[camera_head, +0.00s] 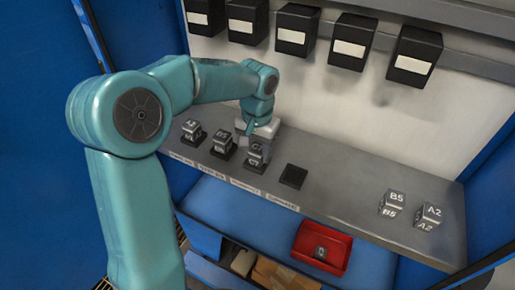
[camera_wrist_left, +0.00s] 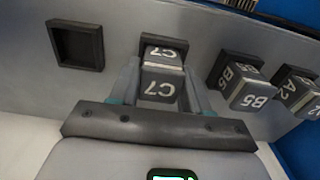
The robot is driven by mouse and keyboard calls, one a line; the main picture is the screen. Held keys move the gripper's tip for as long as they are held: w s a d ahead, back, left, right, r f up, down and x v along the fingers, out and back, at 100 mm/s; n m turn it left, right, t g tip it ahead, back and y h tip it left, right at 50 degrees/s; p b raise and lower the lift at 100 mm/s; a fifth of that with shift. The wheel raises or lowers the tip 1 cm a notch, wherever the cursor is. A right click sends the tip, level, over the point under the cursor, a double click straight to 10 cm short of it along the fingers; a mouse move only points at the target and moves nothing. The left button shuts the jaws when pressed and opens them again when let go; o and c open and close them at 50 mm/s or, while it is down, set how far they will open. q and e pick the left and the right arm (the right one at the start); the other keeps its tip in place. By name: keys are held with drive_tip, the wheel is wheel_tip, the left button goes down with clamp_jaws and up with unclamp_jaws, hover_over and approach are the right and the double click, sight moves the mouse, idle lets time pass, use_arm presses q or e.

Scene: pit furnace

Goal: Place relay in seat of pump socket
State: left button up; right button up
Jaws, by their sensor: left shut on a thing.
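A silver relay marked C7 (camera_head: 256,152) is at the third dark square socket on the grey shelf. My left gripper (camera_head: 257,140) is shut on it from behind. In the left wrist view the C7 relay (camera_wrist_left: 160,82) is between my two fingers, with the dark rim of its socket (camera_wrist_left: 163,39) around or just behind its base. I cannot tell whether it is fully seated. An empty dark socket (camera_head: 293,176) lies to its right in the head view; this empty socket (camera_wrist_left: 77,45) is also in the left wrist view. The socket labels are too small to read. My right gripper is out of view.
Relays B5 (camera_head: 221,142) and A2 (camera_head: 191,130) sit in sockets to the left. Spare relays B5 (camera_head: 392,203) and A2 (camera_head: 428,216) stand at the shelf's right. A red bin (camera_head: 323,248) below holds a small relay. Black boxes (camera_head: 297,29) hang above.

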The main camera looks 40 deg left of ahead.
sight(256, 147)
use_arm(q)
drive_tip(key=shift+f, duration=0.15)
drive_tip(key=o, duration=1.1)
wheel_tip(256, 147, up, 12)
drive_tip(key=shift+r+p, duration=0.25)
drive_tip(key=shift+p, duration=0.1)
drive_tip(key=shift+s+a+f, duration=0.1)
drive_tip(key=shift+s, duration=0.05)
